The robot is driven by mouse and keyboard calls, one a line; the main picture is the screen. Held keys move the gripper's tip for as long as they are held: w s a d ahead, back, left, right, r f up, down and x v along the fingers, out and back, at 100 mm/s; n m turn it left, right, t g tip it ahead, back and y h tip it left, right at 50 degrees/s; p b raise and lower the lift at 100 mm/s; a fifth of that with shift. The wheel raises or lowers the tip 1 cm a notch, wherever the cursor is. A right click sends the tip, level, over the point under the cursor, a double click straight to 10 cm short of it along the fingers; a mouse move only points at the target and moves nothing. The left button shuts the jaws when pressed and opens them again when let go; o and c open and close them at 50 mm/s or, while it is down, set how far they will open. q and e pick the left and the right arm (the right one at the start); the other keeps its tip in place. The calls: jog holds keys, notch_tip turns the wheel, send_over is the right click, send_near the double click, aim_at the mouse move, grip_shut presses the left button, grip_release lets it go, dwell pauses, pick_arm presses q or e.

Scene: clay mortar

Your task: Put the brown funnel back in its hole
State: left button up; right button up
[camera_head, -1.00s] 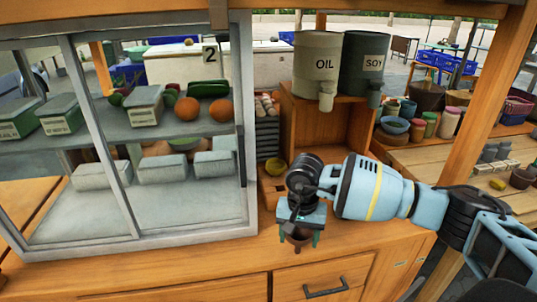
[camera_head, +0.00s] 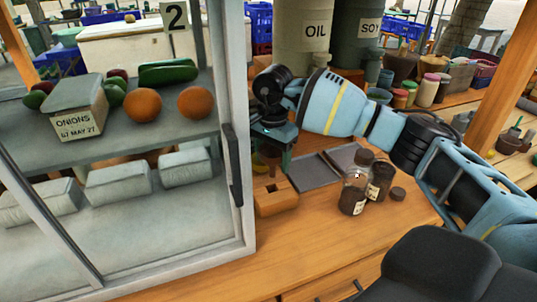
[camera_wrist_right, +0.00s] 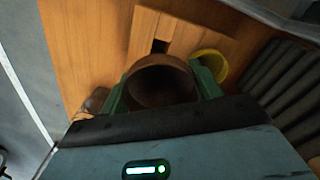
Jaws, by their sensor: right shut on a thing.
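My right gripper (camera_head: 272,152) is shut on the brown funnel and holds it near the wooden block. In the right wrist view, the funnel (camera_wrist_right: 160,82) shows as a round brown bowl between the green fingers (camera_wrist_right: 161,96). In the head view the gripper mostly hides it. The wooden block (camera_head: 276,198) stands on the counter by the glass case, with a dark opening in its top. In the wrist view the block (camera_wrist_right: 183,32) shows just beyond the funnel, and its dark slot is partly visible. A yellow funnel (camera_wrist_right: 213,63) sits beside the brown one. My left gripper is out of view.
The glass case (camera_head: 231,190) stands close on the left. Dark flat trays (camera_head: 312,172) and two spice jars (camera_head: 353,194) lie to the right of the block. Oil (camera_head: 303,35) and soy (camera_head: 357,38) containers stand behind. The front counter is clear.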

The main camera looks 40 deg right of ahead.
aim_at(272, 176)
jog(key=shift+f, duration=0.4)
jog(key=shift+f+b, duration=0.85)
jog(key=shift+f, duration=0.55)
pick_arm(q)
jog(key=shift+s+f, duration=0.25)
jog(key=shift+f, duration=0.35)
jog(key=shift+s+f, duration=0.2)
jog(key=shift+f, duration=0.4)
pick_arm(e)
jog(key=shift+f, duration=0.15)
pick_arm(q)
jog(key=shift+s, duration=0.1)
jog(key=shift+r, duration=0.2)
pick_arm(e)
jog(key=shift+f, duration=0.3)
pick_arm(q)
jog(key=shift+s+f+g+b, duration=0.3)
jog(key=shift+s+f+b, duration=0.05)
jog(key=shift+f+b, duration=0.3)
pick_arm(e)
jog(key=shift+f, duration=1.6)
